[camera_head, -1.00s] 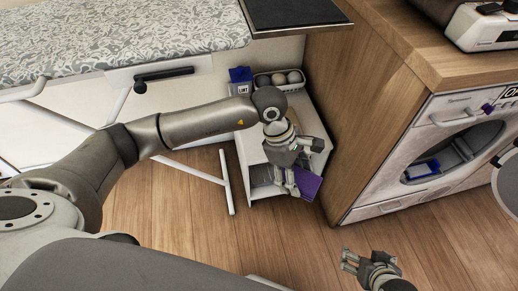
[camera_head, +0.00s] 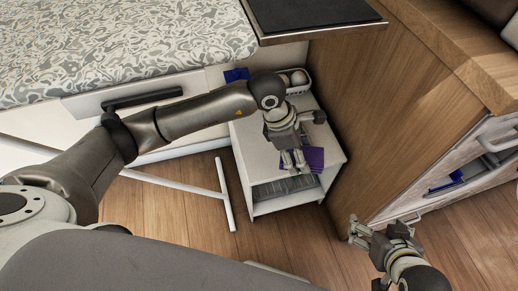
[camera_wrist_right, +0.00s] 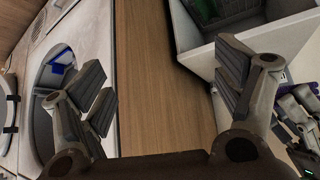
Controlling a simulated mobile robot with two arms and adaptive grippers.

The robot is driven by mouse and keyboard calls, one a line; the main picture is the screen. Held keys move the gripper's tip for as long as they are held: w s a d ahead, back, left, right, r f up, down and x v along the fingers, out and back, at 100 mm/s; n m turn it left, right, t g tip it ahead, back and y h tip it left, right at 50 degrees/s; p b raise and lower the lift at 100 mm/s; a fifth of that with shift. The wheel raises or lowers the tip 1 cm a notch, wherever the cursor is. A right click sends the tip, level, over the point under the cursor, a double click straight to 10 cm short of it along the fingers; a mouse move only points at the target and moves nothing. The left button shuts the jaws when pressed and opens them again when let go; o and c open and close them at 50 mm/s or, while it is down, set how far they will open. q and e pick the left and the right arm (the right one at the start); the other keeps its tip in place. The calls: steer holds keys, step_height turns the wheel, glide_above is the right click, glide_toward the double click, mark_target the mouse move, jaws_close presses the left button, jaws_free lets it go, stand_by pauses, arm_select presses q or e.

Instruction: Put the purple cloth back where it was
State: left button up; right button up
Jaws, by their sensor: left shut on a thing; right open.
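The purple cloth (camera_head: 316,158) is a small flat piece at the front part of the white shelf unit's top (camera_head: 255,145) in the head view. My left gripper (camera_head: 294,161) is shut on the cloth from above. I cannot tell whether the cloth touches the top or hangs just over it. Part of the cloth is hidden by the fingers. My right gripper (camera_head: 360,230) is open and empty, low in front of the wooden cabinet side. Its spread fingers show in the right wrist view (camera_wrist_right: 165,80), with the left gripper (camera_wrist_right: 300,115) at the right edge.
The unit's lower compartment (camera_head: 285,188) holds greyish items. A white basket (camera_head: 298,84) and a blue box (camera_head: 236,75) stand at the back of the top. The wooden cabinet (camera_head: 390,120) borders the unit's right. An ironing-board leg (camera_head: 225,195) stands left. Floor in front is clear.

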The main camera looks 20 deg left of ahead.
arm_select(q)
steer(key=w+a+f+b, duration=0.2)
steer(key=w+a+f, duration=0.15)
steer(key=a, duration=0.35)
steer(key=b, duration=0.1)
glide_above(264, 160)
steer(key=f, duration=0.5)
steer(key=shift+s+a, duration=0.25)
steer(key=shift+s, duration=0.05)
steer(key=shift+w+a+f, duration=0.15)
steer(key=shift+a+f, duration=0.3)
steer(key=shift+f, duration=0.1)
step_height(264, 160, down, 3)
steer(key=shift+r+b, duration=0.15)
steer(key=shift+b, duration=0.55)
arm_select(e)
steer(key=w+a+r+t+y, duration=0.2)
steer(key=w+r+t, duration=0.2)
steer(key=r, duration=0.5)
steer(key=w+a+r+t+y, duration=0.1)
steer(key=w+r+t, duration=0.3)
steer(key=r+t, duration=0.4)
steer(key=shift+w+a+r+n+y, duration=0.2)
steer(key=shift+a+r+n+y, duration=0.15)
steer(key=shift+a+r, duration=0.4)
steer(key=shift+a+f, duration=0.1)
